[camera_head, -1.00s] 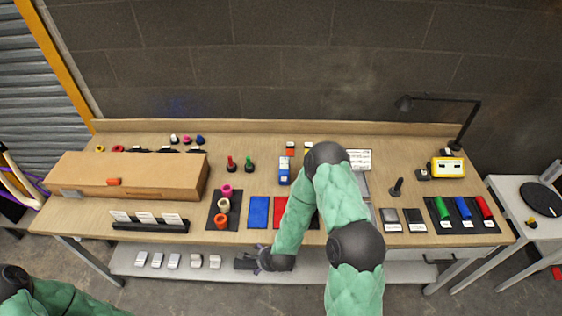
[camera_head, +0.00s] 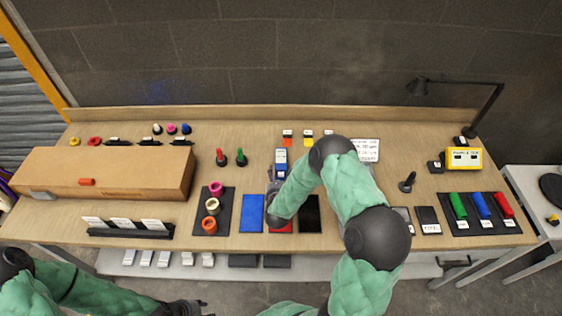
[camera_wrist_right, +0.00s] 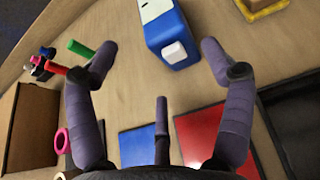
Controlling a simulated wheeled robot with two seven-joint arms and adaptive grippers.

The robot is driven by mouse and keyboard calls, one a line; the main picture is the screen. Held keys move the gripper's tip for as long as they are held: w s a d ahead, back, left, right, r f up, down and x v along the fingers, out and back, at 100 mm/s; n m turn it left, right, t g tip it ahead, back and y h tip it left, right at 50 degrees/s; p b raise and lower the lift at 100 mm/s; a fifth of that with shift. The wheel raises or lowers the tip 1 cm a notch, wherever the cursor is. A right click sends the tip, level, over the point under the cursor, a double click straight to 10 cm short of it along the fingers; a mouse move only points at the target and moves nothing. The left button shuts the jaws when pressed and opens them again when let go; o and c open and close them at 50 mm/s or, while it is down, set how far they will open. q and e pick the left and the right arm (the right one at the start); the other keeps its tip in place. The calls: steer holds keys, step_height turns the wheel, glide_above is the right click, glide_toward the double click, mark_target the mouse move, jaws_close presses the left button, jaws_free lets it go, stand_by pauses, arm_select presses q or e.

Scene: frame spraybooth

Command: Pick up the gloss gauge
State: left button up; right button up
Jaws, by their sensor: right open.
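The gloss gauge appears to be the blue and white block-shaped device (camera_head: 281,162) standing at the middle of the bench. In the right wrist view the blue and white gauge (camera_wrist_right: 170,35) lies ahead, between the spread fingertips. My right gripper (camera_head: 273,184) is just on the near side of the gauge, partly hidden by my forearm. In the wrist view the right gripper (camera_wrist_right: 160,52) is open and empty, with no finger visibly closed on the gauge. My left gripper (camera_head: 188,307) is low at the bottom edge, in front of the bench; its opening is unclear.
Red (camera_head: 220,158) and green (camera_head: 240,158) upright pieces stand left of the gauge. Blue (camera_head: 252,213) and black (camera_head: 309,214) panels lie on the near side. A cardboard box (camera_head: 105,172) fills the left; a yellow device (camera_head: 463,160) stands at right.

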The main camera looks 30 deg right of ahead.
mark_target(278, 164)
steer(key=shift+d, duration=0.1)
steer(key=shift+w+d, duration=0.15)
steer(key=shift+w, duration=0.1)
steer(key=x, duration=1)
steer(key=shift+r, duration=0.1)
steer(key=c, duration=1.2)
